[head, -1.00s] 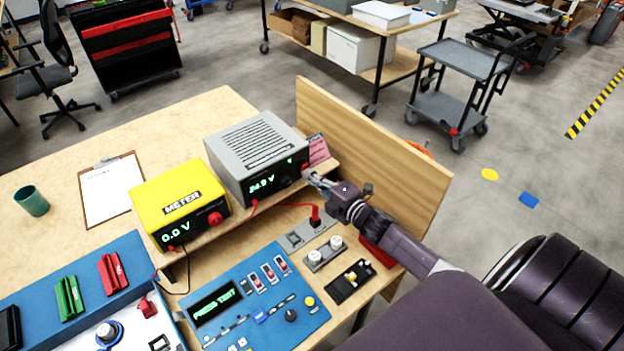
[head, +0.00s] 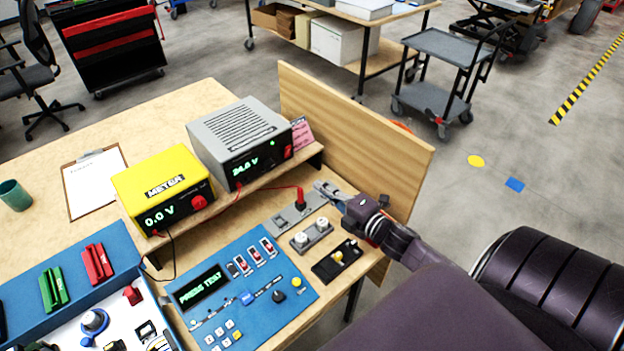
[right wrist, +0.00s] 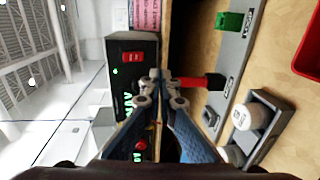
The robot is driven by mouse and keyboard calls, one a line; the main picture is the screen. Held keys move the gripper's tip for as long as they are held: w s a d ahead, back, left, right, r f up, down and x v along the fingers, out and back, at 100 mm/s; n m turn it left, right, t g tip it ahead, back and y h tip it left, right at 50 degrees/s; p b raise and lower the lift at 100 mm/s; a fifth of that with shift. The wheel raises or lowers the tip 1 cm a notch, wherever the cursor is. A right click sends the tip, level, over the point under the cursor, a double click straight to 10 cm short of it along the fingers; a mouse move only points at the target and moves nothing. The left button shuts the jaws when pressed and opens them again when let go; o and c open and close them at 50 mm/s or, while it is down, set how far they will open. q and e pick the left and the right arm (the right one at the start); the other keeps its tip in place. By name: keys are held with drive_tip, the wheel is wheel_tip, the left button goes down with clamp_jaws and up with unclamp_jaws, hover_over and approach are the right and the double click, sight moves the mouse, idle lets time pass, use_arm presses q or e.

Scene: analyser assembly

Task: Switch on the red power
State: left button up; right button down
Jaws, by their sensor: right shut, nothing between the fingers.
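The grey power supply (head: 238,143) stands on the wooden shelf behind the bench panel. Its display shows 24.0 V, and a small green light is lit on its front. Its red power switch (head: 288,152) is at the right end of the front face and is uncovered; it also shows in the right wrist view (right wrist: 132,57). My right gripper (head: 320,187) is shut and empty, in front of the supply and apart from the switch, near the red plug (head: 300,203). In the right wrist view its closed fingertips (right wrist: 154,76) point toward the supply. My left gripper is out of view.
A yellow meter (head: 163,188) reading 0.0 V stands left of the supply. A blue panel (head: 240,290) showing PRESS TEST lies in front. A wooden board (head: 350,140) stands upright behind my right gripper. A grey strip holds the red plug and a green connector (right wrist: 229,22).

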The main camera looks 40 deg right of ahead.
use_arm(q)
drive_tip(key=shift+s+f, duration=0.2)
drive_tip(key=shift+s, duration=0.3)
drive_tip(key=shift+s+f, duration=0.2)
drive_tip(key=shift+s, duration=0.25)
use_arm(e)
drive_tip(key=shift+s+d+f, duration=0.1)
drive_tip(key=shift+s+f, duration=0.15)
drive_tip(key=shift+s, duration=0.75)
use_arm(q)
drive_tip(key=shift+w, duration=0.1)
